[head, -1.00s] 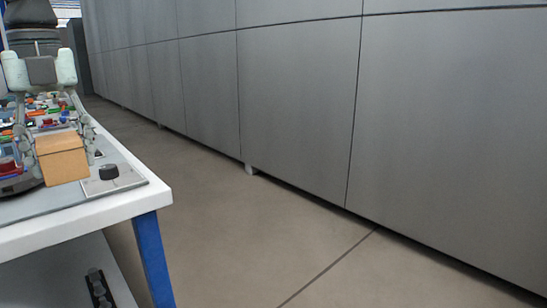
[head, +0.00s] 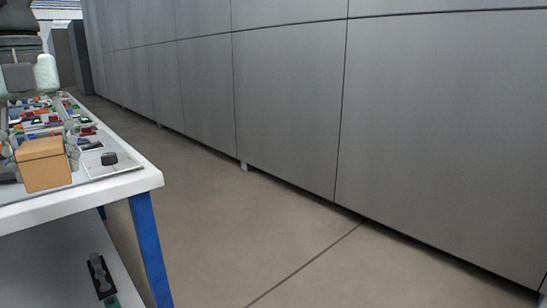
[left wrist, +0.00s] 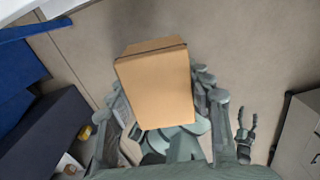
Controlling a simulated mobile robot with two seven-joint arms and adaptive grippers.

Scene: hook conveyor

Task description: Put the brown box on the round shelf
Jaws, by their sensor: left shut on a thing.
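The brown box (head: 43,165) is at the left of the head view, in front of the white table's near end. In the left wrist view the box (left wrist: 157,88) fills the middle, slightly tilted, with floor behind it. My left gripper (head: 41,150) is shut on the box, its jointed fingers on both sides; they also flank it in the left wrist view. A small grey-green form with finger-like parts (left wrist: 245,135) shows at the right of the left wrist view, perhaps my right gripper; its jaws are unclear. I cannot make out a round shelf.
The white table (head: 145,181) has blue legs (head: 150,245) and a lower shelf (head: 50,260). Several small coloured parts and a black knob (head: 109,158) are on top. Grey cabinets (head: 285,110) line the right. The floor (head: 220,200) between is clear.

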